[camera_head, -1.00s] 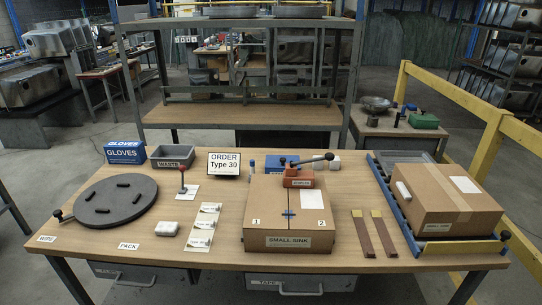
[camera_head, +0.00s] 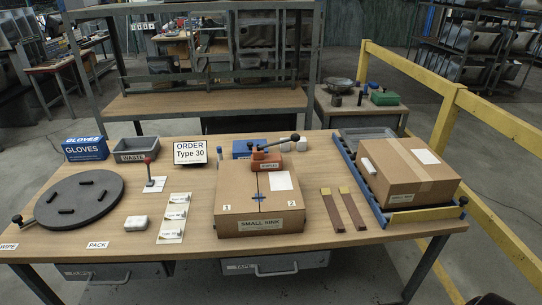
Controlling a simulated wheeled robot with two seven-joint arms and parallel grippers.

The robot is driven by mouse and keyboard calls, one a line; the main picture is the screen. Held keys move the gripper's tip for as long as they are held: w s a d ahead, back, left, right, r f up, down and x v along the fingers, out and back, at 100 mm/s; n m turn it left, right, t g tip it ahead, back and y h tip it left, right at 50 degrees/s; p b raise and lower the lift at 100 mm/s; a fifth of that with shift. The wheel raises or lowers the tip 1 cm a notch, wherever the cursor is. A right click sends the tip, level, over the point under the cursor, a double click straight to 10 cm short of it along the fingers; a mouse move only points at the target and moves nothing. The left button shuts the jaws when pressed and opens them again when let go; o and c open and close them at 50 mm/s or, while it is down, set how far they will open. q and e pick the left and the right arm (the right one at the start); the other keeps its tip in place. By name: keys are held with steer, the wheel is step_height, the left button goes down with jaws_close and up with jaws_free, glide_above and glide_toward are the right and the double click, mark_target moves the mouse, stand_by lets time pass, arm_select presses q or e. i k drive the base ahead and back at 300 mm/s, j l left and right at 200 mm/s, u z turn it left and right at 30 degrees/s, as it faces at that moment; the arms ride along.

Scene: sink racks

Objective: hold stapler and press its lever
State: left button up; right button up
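The stapler (camera_head: 265,160) is a red-orange block with a label on its front, at the back edge of the cardboard box marked SMALL SINK (camera_head: 235,205). Its dark lever (camera_head: 277,144) sticks out to the right and ends in a black knob (camera_head: 295,137). Whether the stapler rests on the box or just behind it is hard to tell. Neither of my grippers shows clearly. A small dark shape (camera_head: 489,299) at the bottom right edge is cut off, and I cannot tell what it is.
A round dark turntable (camera_head: 79,201), a red-knobbed stick (camera_head: 149,170) and a grey bin (camera_head: 136,149) are on the left. Two brown strips (camera_head: 343,209) lie right of the box. A second carton (camera_head: 408,172) sits on a blue-railed rack. A yellow railing (camera_head: 465,100) stands beyond.

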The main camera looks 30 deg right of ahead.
mark_target(295, 137)
steer(key=i+l+z, duration=0.55)
steer(key=i, duration=0.25)
steer(key=i+l+z, duration=0.15)
steer(key=i+z, duration=0.15)
steer(key=k, duration=0.35)
